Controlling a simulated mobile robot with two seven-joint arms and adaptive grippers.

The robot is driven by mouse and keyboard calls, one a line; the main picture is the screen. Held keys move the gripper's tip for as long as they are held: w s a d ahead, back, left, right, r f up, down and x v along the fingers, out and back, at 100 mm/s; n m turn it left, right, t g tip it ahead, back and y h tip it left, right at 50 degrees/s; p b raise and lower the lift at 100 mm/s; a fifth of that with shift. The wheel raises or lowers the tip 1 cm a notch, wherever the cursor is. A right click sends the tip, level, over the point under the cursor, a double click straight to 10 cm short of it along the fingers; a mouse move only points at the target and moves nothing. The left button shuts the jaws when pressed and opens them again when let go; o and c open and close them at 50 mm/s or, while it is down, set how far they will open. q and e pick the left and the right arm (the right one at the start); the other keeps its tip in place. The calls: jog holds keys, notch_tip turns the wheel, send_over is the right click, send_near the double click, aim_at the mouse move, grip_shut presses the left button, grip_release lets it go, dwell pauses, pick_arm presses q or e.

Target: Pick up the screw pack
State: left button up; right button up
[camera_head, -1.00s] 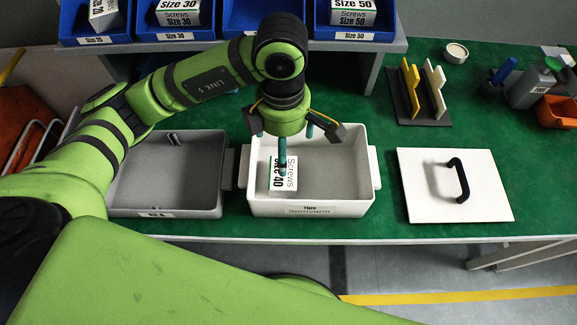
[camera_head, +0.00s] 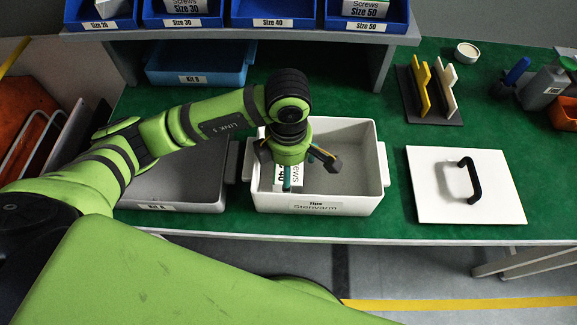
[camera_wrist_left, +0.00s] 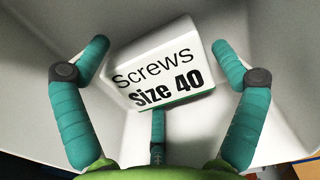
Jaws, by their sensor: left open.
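The screw pack (camera_head: 300,178) is a white box marked "Screws Size 40". It lies inside the white bin (camera_head: 318,206), partly hidden by my left gripper in the head view. In the left wrist view, the pack (camera_wrist_left: 150,62) sits tilted against the bin's walls. My left gripper (camera_head: 293,180) is open and points down into the bin over the pack. In the left wrist view its teal fingers (camera_wrist_left: 160,60) stand on both sides of the pack, with a third finger at its near edge. I cannot tell whether they touch it. My right gripper is not in view.
A grey tray (camera_head: 185,190) adjoins the bin on the left. A white lid with a black handle (camera_head: 440,205) lies to the right. Blue screw bins (camera_head: 275,22) stand on the shelf above, with a blue tray (camera_head: 200,68) beneath. Green table shows between bin and lid.

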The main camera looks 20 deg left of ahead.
pick_arm(q)
jog(key=c, duration=1.3)
jog(key=shift+c, duration=0.2)
